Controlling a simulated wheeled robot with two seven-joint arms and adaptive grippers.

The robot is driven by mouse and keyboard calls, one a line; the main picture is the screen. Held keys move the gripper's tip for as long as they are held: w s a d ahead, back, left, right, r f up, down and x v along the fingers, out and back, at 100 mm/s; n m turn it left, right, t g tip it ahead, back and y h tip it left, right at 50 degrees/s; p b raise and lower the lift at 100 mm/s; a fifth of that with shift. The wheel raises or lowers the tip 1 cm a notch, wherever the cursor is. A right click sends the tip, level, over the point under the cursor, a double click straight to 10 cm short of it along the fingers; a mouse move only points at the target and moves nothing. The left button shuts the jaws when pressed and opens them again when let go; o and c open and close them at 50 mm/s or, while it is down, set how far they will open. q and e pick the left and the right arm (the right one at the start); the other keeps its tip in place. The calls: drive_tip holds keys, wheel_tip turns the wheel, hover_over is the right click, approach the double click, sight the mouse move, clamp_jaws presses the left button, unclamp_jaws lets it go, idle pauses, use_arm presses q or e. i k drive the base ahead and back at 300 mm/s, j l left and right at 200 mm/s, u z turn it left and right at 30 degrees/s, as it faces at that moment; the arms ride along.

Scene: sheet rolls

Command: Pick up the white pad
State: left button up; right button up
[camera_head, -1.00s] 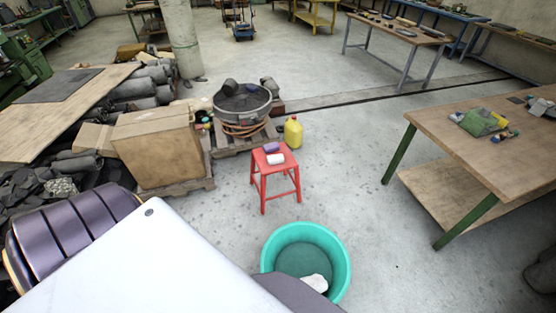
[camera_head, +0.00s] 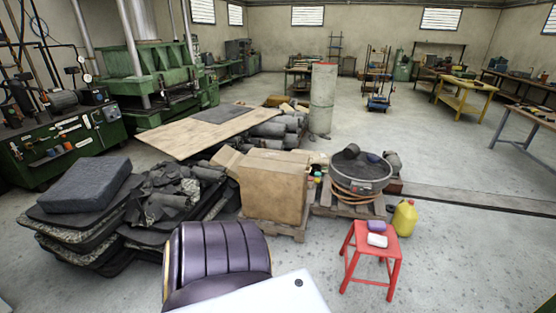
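A small white pad (camera_head: 377,240) lies on the seat of a red stool (camera_head: 370,252) at the lower right. A small purple pad (camera_head: 376,226) lies just behind it on the same seat. Neither of my grippers is in view, so I cannot see how they stand to the pad.
A yellow jug (camera_head: 403,218) stands on the floor behind the stool, to its right. A cardboard box (camera_head: 273,188) and a round dark tub (camera_head: 360,172) on pallets are behind it to the left. Dark sheets (camera_head: 88,188) are piled at left. Floor right of the stool is clear.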

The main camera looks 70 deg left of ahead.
sight(374, 239)
drive_tip(key=u, duration=1.85)
